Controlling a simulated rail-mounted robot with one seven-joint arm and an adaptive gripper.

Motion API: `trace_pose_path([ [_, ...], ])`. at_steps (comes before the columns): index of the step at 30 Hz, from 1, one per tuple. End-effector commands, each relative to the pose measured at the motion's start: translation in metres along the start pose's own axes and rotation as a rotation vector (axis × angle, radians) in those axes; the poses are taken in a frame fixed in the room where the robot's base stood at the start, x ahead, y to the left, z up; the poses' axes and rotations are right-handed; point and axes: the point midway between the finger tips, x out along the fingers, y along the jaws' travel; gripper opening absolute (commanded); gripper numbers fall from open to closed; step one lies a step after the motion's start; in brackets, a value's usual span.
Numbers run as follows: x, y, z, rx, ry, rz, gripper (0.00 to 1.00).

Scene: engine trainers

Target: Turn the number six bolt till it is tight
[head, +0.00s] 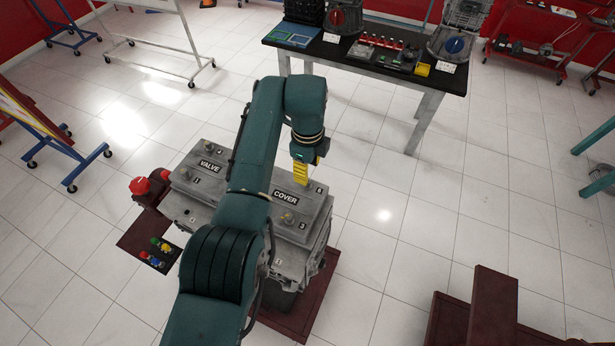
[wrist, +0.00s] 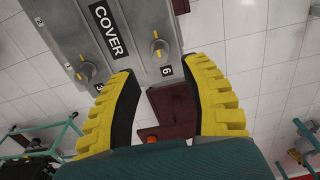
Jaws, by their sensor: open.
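The number six bolt (wrist: 160,48) is a grey knob with a yellow mark on the grey valve cover. Its label "6" (wrist: 167,71) is beside it in the wrist view. My gripper (wrist: 161,68) has yellow ribbed fingers with black pads. It is open and empty, with the bolt just beyond the gap between the fingertips. In the head view my gripper (head: 301,174) points down at the cover's far right corner, and its fingers mostly hide the bolt there. The valve cover (head: 325,208) lies on a grey engine block.
Another bolt (wrist: 88,71) sits on the cover, to the left in the wrist view. A red button (head: 139,185) and a small button box (head: 158,254) are left of the engine. A black-topped table (head: 340,54) with parts stands behind. Open tiled floor lies to the right.

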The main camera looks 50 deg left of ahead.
Motion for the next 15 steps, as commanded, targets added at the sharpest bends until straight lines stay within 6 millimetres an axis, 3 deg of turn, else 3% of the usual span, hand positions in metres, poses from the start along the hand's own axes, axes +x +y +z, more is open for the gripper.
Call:
trace_pose_path([
  [1, -0.015, -0.001, 0.0, 0.0, -0.002, -0.006, 0.47],
  [6, -0.051, -0.001, 0.0, 0.0, -0.001, -0.003, 0.47],
  [15, -0.066, 0.0, 0.0, 0.0, 0.0, 0.001, 0.47],
])
